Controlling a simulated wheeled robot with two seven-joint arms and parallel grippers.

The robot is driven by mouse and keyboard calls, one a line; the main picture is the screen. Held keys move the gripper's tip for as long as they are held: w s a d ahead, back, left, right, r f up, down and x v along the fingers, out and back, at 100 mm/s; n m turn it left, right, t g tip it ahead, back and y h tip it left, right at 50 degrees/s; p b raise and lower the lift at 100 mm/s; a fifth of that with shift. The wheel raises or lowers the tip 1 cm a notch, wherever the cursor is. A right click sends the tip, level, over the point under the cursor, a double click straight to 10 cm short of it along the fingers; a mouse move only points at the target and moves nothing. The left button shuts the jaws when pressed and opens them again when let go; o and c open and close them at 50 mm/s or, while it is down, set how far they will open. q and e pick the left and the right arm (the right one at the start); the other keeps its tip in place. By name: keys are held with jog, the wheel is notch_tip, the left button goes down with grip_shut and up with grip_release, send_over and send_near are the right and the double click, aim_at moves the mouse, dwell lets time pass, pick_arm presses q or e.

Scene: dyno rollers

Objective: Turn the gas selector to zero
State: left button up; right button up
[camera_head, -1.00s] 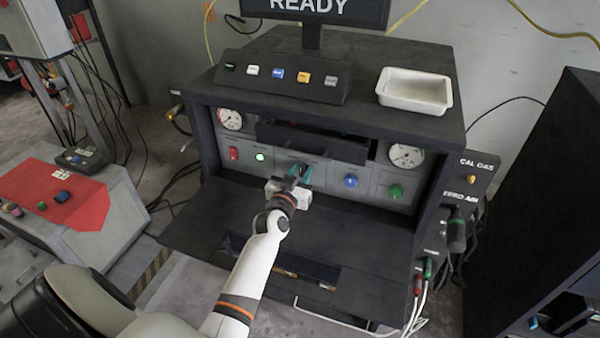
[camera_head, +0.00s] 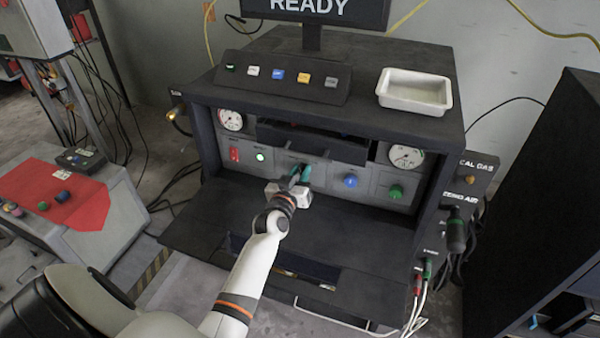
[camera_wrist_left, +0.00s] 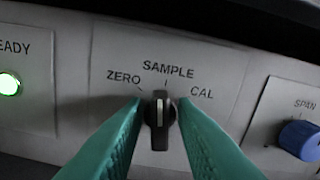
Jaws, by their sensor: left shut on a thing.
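The gas selector is a black knob (camera_wrist_left: 160,122) with a white pointer line, on a grey panel marked ZERO, SAMPLE and CAL. Its pointer stands about upright, toward the SAMPLE mark; ZERO is to the upper left and CAL to the upper right. My left gripper (camera_head: 301,170) reaches the front panel of the dark cabinet. In the left wrist view its teal fingers (camera_wrist_left: 160,104) are shut on the knob, one on each side. In the head view the fingers hide the knob. My right gripper is not in view.
A lit green READY lamp (camera_wrist_left: 9,84) is left of the selector and a blue SPAN knob (camera_wrist_left: 300,138) is right. A green knob (camera_head: 396,191) sits farther right. An open drawer (camera_head: 312,143) juts out above. The dark shelf (camera_head: 365,237) below has free room.

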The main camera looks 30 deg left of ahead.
pick_arm(q)
jog(key=n, duration=0.3)
jog(key=shift+a+n, duration=0.1)
jog(key=shift+n, duration=0.2)
jog(key=shift+f+n, duration=0.15)
jog(key=shift+n, duration=1.85)
jog(key=o, duration=0.7)
jog(key=shift+a, duration=0.1)
jog(key=v, duration=1.2)
jog(key=shift+s+b, duration=0.1)
jog(key=shift+b, duration=0.3)
jog(key=shift+f, duration=0.1)
